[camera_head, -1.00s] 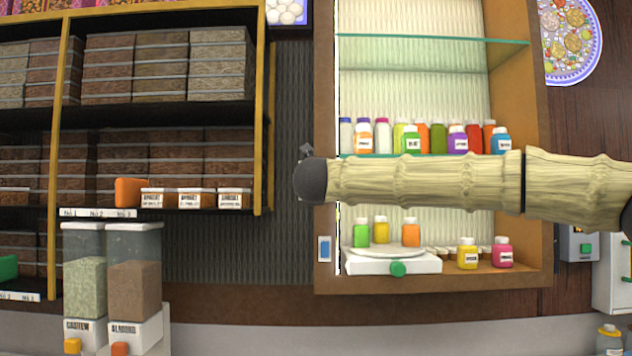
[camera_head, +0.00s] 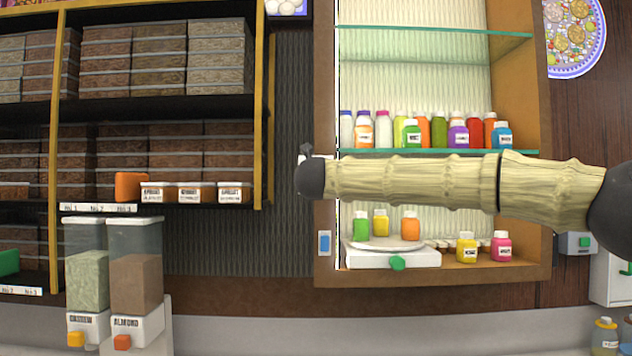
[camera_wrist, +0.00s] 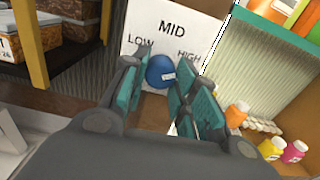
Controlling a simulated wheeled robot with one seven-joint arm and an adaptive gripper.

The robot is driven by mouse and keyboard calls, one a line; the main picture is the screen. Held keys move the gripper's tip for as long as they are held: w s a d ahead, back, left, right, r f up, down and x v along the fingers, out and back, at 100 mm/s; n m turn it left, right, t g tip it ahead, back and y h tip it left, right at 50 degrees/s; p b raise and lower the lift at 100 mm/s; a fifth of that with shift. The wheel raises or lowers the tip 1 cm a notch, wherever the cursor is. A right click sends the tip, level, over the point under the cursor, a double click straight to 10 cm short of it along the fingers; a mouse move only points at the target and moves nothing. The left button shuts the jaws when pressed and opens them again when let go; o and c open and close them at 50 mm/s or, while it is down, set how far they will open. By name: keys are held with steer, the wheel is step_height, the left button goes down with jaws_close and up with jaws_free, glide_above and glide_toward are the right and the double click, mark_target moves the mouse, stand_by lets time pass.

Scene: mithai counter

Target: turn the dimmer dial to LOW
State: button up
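The dimmer dial (camera_wrist: 160,71) is a blue round knob with a small white mark on its right side. It sits low on a white plate (camera_wrist: 172,30) lettered LOW at the left, MID at the top and HIGH at the right. My gripper (camera_wrist: 158,95) is open, its two teal-padded fingers apart, with the dial showing between them. I cannot tell whether either finger touches the dial. In the head view my arm covers the dial, and only a small dark part of my gripper shows at the arm's end.
A lit cabinet (camera_head: 545,200) with bottles and a white scale (camera_head: 392,258) stands to the right. A blue switch (camera_head: 324,243) is on its left post. Box shelves (camera_head: 258,110) and the cashew (camera_head: 87,280) and almond (camera_head: 136,283) dispensers are at the left.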

steer(key=shift+n, duration=0.4)
steer(key=shift+r+n+p, duration=0.1)
steer(key=shift+n+p, duration=4.5)
steer(key=shift+n, duration=7)
steer(key=o, duration=1)
steer(key=shift+s, duration=0.1)
